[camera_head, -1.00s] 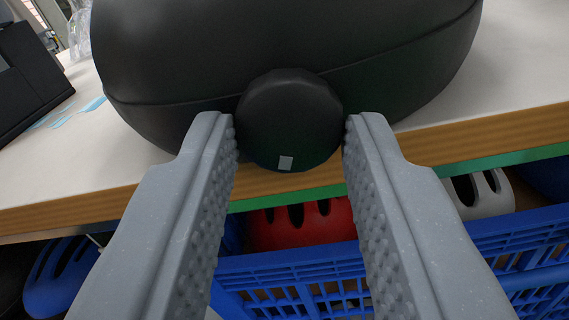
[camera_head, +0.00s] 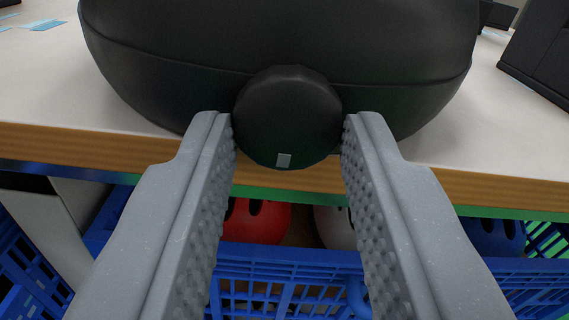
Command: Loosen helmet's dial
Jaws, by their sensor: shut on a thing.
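The black helmet (camera_head: 200,45) sits on the white table top and fills the upper middle of the view. Its round black dial (camera_head: 286,115) sticks out toward me at the table's front edge. A small light grey square mark shows low on the dial, a little left of its centre. My gripper (camera_head: 287,135) has its two grey, studded fingers on either side of the dial. It is shut on the dial, with the fingertips against its left and right sides.
The table (camera_head: 70,115) has a wooden front edge just behind the fingers. Below it are blue crates (camera_head: 285,262) with a red helmet (camera_head: 258,222), a white one (camera_head: 333,228) and a blue one (camera_head: 492,236). A dark box (camera_head: 540,55) stands at the right.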

